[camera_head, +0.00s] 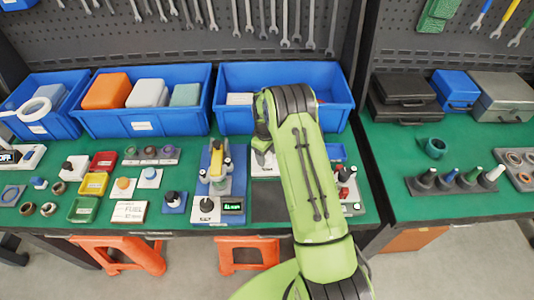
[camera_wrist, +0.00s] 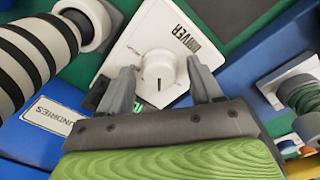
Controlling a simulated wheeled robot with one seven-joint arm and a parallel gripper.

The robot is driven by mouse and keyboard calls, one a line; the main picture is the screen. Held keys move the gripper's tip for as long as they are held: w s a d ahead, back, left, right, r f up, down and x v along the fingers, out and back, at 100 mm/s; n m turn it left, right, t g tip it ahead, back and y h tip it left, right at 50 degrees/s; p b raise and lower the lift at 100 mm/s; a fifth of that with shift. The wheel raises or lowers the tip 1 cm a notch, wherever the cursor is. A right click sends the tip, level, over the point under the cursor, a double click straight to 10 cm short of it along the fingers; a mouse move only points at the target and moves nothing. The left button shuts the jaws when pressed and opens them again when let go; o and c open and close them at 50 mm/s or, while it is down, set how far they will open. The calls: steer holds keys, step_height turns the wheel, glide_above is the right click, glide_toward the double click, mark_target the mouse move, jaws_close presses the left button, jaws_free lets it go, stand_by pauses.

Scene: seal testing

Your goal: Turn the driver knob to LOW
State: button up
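The driver knob (camera_wrist: 157,67) is a round white dial with a dark pointer mark, on a white plate (camera_wrist: 187,18) labelled DRIVER, tilted in the wrist view. The mark points toward my gripper's palm. My gripper (camera_wrist: 161,64) is open, with one grey finger on each side of the knob. A gap shows on both sides, and the fingers look apart from it. Part of a green marking (camera_wrist: 138,107) shows by the left finger; the rest is hidden. In the head view, the driver's white box (camera_head: 266,163) is mostly hidden behind my green arm.
A blue bin (camera_head: 232,117) stands behind my gripper. A test stand with a yellow column (camera_head: 216,160) and a small green-lit display (camera_head: 232,206) are left of it. A box with a red button (camera_head: 345,192) is at right. A striped cylinder (camera_wrist: 38,45) is close in the wrist view.

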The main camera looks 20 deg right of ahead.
steer(key=c, duration=1)
steer(key=shift+m, duration=0.3)
steer(key=m+b, duration=0.2)
steer(key=m, duration=0.1)
steer(key=shift+w+m+b, duration=0.1)
steer(key=shift+m+b, duration=0.55)
steer(key=shift+m, duration=1.45)
steer(key=o, duration=1)
steer(key=shift+o, duration=0.2)
